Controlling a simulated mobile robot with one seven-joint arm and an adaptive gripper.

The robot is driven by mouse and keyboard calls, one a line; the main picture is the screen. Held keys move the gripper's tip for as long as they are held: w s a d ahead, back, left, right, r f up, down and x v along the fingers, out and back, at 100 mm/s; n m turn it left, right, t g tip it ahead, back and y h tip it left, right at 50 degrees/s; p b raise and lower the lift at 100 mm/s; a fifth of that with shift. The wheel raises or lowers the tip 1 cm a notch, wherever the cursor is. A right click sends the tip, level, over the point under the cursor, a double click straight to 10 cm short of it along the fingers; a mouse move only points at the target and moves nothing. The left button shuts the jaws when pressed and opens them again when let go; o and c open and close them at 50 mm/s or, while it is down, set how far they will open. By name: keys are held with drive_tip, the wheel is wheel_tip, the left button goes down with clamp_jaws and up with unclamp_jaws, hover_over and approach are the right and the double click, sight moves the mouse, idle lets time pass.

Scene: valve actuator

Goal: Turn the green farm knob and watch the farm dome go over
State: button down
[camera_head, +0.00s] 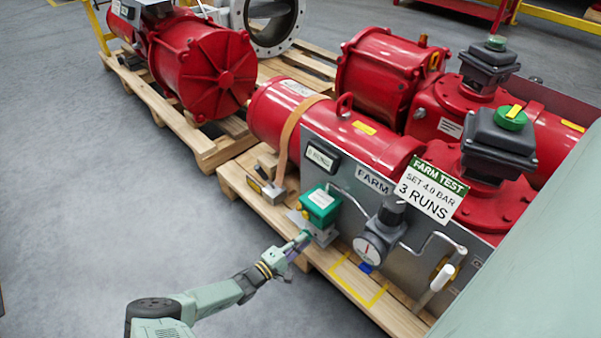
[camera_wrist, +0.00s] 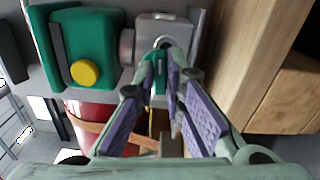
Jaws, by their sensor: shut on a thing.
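The green farm knob (camera_wrist: 160,76) is a small green piece between my fingers in the wrist view. It is largely hidden by them, and I cannot make it out in the head view. My gripper (camera_wrist: 166,66) is shut on it. In the head view my gripper (camera_head: 303,239) is at the panel's lower left, beside a green box (camera_head: 320,204). In the wrist view this box (camera_wrist: 88,45) carries a round yellow button. The farm dome (camera_head: 511,117) is green with a yellow bar and sits on a black box at the right.
A grey panel (camera_head: 345,190) marked FARM carries a gauge (camera_head: 370,248) and a crank-like handle (camera_head: 441,277). A white sign (camera_head: 431,191) reads FARM TEST. Red actuators (camera_head: 370,145) rest on wooden pallets. Another green dome (camera_head: 496,42) stands behind. Open floor lies left.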

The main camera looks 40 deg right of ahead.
drive_tip(key=shift+m, duration=0.5)
drive_tip(key=c, duration=1.7)
unclamp_jaws()
drive_tip(key=shift+o, duration=0.2)
